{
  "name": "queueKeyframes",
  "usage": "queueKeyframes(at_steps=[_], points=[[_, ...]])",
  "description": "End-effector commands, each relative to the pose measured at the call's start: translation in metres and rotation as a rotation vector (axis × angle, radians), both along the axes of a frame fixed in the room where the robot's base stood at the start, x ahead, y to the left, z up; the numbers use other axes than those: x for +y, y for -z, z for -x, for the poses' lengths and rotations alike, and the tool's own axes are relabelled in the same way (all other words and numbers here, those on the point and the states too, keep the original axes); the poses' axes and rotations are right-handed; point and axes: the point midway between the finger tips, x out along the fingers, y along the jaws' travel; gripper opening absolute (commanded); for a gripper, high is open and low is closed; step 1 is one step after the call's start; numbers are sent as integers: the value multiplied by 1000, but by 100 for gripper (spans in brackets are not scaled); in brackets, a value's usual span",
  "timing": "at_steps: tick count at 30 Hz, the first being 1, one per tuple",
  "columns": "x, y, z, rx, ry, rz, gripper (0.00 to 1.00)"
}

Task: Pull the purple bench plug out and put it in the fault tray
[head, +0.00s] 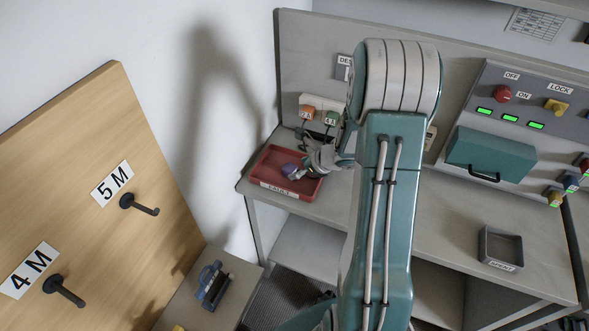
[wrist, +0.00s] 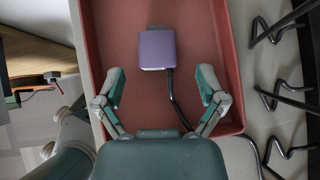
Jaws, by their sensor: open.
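The purple bench plug (wrist: 157,49) lies on the floor of the red fault tray (wrist: 224,108) in the wrist view, its black cord trailing toward my gripper. In the head view the purple plug (head: 290,170) shows inside the fault tray (head: 262,166), at the left end of the bench. My gripper (wrist: 161,88) is open, with its two fingers apart and the plug just beyond the fingertips, not between them. In the head view my gripper (head: 300,172) is over the tray's right part, and partly hides it.
An orange plug (head: 309,110) and a green plug (head: 331,118) sit at the bench's back panel. A teal-lidded box (head: 490,155) is below the switch panel. Black cords (wrist: 275,95) hang beside the tray.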

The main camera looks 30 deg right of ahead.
Motion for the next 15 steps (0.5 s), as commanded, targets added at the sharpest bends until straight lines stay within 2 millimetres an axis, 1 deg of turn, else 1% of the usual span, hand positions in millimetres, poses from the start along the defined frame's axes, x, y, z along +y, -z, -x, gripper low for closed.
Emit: queueKeyframes(at_steps=[1,3,9,12,15], points=[[-6,-9,7,-4,4,3,90],[-11,-20,16,-4,3,2,90],[-25,-48,40,-2,3,2,90],[-30,-59,49,-2,3,2,90],[-33,-65,54,-1,1,0,90]])
